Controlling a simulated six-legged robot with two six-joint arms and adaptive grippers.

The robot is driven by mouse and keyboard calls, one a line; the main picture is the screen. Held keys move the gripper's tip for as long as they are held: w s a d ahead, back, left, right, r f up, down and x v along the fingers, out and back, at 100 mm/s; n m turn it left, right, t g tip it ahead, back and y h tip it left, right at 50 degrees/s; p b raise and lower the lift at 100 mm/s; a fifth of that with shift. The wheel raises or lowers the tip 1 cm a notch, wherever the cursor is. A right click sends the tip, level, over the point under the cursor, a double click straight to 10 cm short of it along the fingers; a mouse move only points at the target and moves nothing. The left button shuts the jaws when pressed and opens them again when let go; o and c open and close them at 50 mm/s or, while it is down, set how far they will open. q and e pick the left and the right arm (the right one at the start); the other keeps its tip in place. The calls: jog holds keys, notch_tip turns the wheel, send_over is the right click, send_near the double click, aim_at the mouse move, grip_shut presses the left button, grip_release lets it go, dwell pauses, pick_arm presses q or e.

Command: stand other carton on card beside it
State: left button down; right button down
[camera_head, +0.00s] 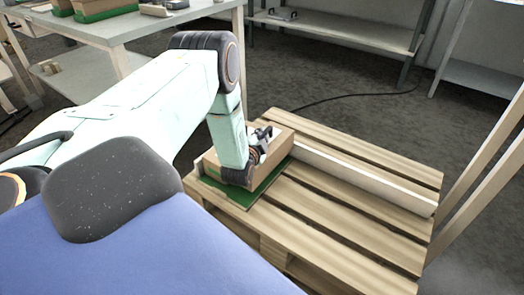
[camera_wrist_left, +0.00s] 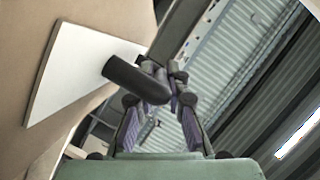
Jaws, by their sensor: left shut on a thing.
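A brown carton (camera_head: 274,164) is upright at the left end of the wooden pallet, over a green card (camera_head: 238,194) that shows along its near edge. My left gripper (camera_head: 262,143) is at the carton's upper side and partly covers it. In the left wrist view, its fingers (camera_wrist_left: 160,72) are closed around a dark, rod-like grip (camera_wrist_left: 135,79) that stands out from a brown face with a white label (camera_wrist_left: 80,68). Whether the carton's base rests fully on the card is hidden by my arm. My right gripper is not in view.
The slatted pallet (camera_head: 345,225) has bare boards to the right of the carton. A long pale beam (camera_head: 365,178) lies across it. A table (camera_head: 130,30) with green and brown boxes (camera_head: 98,8) stands at the back left. A metal shelf (camera_head: 340,32) stands behind.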

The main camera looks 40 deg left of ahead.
pick_arm(q)
jog(key=shift+d+f+b, duration=0.1)
jog(key=shift+f+b, duration=0.3)
jog(key=shift+f, duration=0.3)
notch_tip(320, 180, down, 3)
jog(key=shift+b, duration=0.75)
jog(key=shift+r, duration=0.15)
jog(key=c, duration=1.3)
grip_release()
jog(key=shift+c, duration=0.2)
